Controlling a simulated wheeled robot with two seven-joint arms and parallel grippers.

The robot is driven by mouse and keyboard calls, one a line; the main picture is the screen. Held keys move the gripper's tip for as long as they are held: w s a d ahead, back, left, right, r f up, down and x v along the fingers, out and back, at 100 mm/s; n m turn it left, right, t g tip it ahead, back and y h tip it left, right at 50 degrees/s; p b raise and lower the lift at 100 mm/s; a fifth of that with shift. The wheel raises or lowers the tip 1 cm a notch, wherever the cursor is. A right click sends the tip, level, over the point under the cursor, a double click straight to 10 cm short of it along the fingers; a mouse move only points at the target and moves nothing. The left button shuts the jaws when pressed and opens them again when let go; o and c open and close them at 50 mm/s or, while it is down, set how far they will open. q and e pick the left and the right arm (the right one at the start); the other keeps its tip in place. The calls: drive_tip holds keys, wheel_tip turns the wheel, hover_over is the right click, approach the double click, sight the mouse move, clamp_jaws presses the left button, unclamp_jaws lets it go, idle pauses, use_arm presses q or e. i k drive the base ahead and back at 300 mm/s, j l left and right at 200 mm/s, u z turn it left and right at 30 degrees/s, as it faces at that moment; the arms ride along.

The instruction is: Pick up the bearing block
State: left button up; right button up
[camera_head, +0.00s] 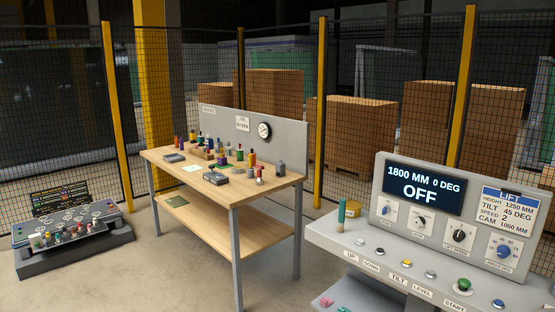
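No bearing block can be picked out for certain at this distance. The wooden workbench (262,194) in the middle carries many small items. Among them are a dark grey block-like piece (216,178) near its front edge, a similar piece (173,157) at its left end and a dark grey upright piece (280,169) at its right end. Any of these may or may not be the bearing block. Neither of my grippers shows in the head view.
A control console (330,232) with an "OFF" display (425,190) stands at the right front. A low dark platform (75,252) with a panel and coloured pieces is at the left. Yellow-posted mesh fencing (319,110) closes off the back. Bare floor lies between platform and bench.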

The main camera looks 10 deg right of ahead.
sight(222, 161)
drive_tip(key=i+u, duration=0.25)
drive_tip(key=i, duration=0.35)
drive_tip(key=i+j+u, duration=0.1)
drive_tip(key=i+u, duration=0.15)
drive_tip(key=i, duration=1.1)
drive_tip(key=i+l+u, duration=0.25)
drive_tip(key=i, duration=1.05)
drive_tip(key=i+j+z, duration=0.1)
drive_tip(key=i, duration=0.4)
drive_tip(key=i+j+z, duration=0.1)
drive_tip(key=i, duration=0.35)
drive_tip(key=i+j+z, duration=0.1)
drive_tip(key=i, duration=0.4)
drive_tip(key=j, duration=0.1)
